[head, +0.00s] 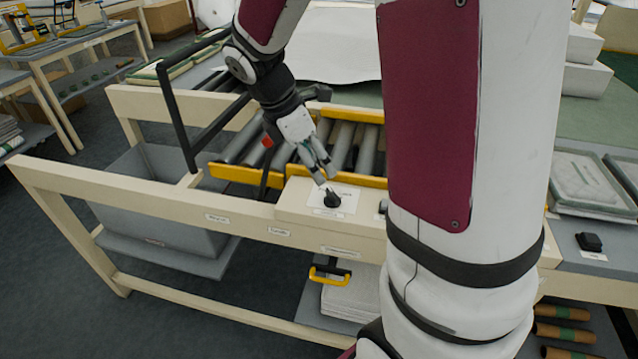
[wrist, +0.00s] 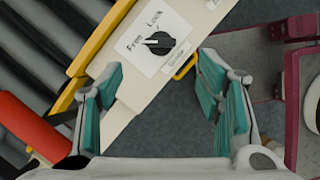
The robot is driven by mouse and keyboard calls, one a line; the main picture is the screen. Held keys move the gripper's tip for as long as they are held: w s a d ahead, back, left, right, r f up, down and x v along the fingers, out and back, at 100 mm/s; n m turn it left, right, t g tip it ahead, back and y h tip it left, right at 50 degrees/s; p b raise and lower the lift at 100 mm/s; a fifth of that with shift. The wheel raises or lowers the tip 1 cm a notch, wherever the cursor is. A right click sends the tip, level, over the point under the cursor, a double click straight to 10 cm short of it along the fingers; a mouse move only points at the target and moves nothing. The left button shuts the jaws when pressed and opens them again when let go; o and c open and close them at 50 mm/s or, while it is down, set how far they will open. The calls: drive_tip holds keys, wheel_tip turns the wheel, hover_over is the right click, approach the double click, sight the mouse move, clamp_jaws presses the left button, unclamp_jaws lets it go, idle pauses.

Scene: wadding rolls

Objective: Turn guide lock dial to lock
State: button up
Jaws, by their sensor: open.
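The guide lock dial (head: 332,199) is a black knob on a white label plate on the cream box at the table's front edge. In the wrist view the dial (wrist: 159,43) shows between and beyond the fingertips. "Free" is printed to its left and "Lock" above it. Its bar lies roughly level in that view, and a pale mark at its left end seems to point towards "Free". My gripper (head: 322,177) is open, with its fingers just above and left of the dial in the head view. In the wrist view the teal-padded fingers of my gripper (wrist: 164,70) are spread and empty.
Grey rollers (head: 345,145) with yellow rails (head: 245,174) lie behind the box. A black bar frame (head: 190,125) stands to the left. A red handle (wrist: 30,127) lies left of my fingers in the wrist view. A yellow handle (head: 330,274) hangs below the table edge.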

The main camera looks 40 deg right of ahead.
sight(332, 193)
drive_tip(key=x, duration=1)
drive_tip(key=shift+d+f+b, duration=0.15)
drive_tip(key=shift+f+b, duration=0.1)
drive_tip(key=shift+b, duration=0.15)
drive_tip(key=shift+c, duration=0.6)
drive_tip(key=c, duration=1)
